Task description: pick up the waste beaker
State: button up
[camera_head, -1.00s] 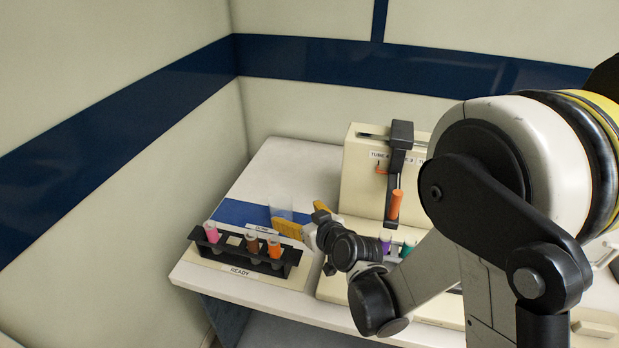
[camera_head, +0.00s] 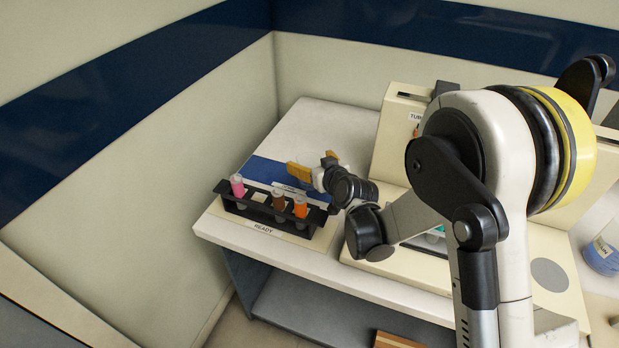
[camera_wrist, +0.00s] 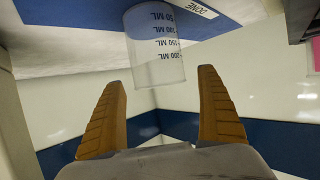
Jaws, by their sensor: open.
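A clear, empty-looking beaker with dark ML marks (camera_wrist: 155,48) shows upside down at the top middle of the wrist view. It stands on the blue pad, close to a DONE label; I can read no waste label on it. My gripper (camera_wrist: 162,80) is open, its two yellow fingers on either side of the beaker's near end, with gaps showing. In the head view my gripper (camera_head: 313,168) is low over the blue pad (camera_head: 262,168), behind the tube rack.
A black rack (camera_head: 235,206) with pink, brown and orange tubes stands close in front of my gripper. A cream machine (camera_head: 395,135) is to the right. A container with blue liquid (camera_head: 602,257) is at the far right. The table's back left is clear.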

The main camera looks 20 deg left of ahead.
jog(key=c, duration=1.5)
jog(key=shift+r, duration=0.1)
